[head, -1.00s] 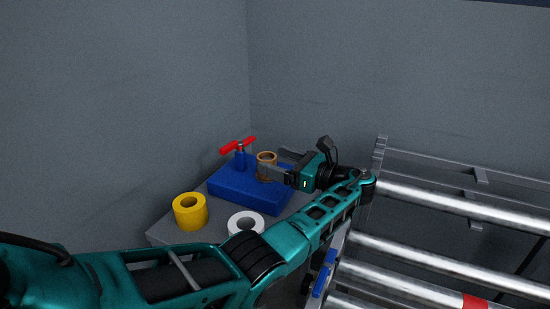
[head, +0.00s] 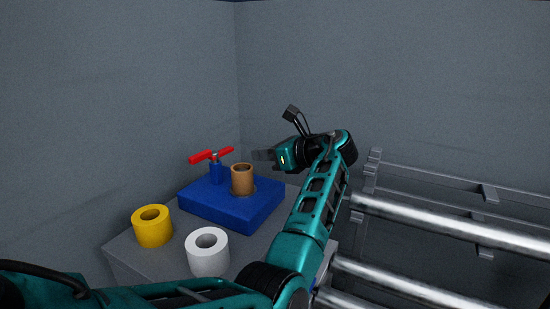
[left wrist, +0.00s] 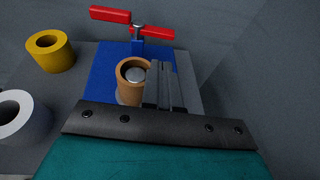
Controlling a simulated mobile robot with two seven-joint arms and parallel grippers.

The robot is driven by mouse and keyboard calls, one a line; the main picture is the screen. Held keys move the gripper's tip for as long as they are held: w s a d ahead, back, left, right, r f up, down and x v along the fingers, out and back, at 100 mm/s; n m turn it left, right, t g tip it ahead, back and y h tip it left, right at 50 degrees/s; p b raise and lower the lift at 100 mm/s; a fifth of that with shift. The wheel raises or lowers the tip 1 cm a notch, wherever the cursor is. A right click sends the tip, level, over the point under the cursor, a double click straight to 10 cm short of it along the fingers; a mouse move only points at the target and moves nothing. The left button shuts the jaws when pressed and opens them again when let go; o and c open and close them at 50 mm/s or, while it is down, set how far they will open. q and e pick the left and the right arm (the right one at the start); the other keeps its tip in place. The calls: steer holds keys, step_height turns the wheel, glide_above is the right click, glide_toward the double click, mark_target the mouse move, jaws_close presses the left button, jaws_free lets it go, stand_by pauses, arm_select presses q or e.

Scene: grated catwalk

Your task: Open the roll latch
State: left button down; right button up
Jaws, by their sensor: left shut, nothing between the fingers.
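A red T-shaped handle (head: 211,156) stands on a blue post at the back of a blue block (head: 225,203); I take it to be the roll latch. It also shows in the left wrist view (left wrist: 138,23). A brown roll (head: 242,180) stands upright on the block, with a round metal top inside it in the left wrist view (left wrist: 128,96). My left gripper (head: 263,155) is shut and empty, just right of the brown roll and apart from the red handle. Its fingers show side by side in the left wrist view (left wrist: 161,84). My right gripper is not in view.
A yellow roll (head: 152,227) and a white roll (head: 208,252) stand on the grey stand (head: 128,262) in front of the block. Grey walls (head: 120,90) close in behind. Metal rollers (head: 455,226) and a grey frame (head: 485,190) lie to the right.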

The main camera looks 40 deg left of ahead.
mark_target(229, 151)
arm_select(q)
steer(key=b+x, duration=0.1)
steer(key=x, duration=0.5)
steer(key=shift+a+r+b, duration=0.15)
steer(key=shift+a+b, duration=0.2)
steer(key=shift+b, duration=0.05)
steer(key=shift+a+r, duration=0.15)
steer(key=shift+a, duration=0.7)
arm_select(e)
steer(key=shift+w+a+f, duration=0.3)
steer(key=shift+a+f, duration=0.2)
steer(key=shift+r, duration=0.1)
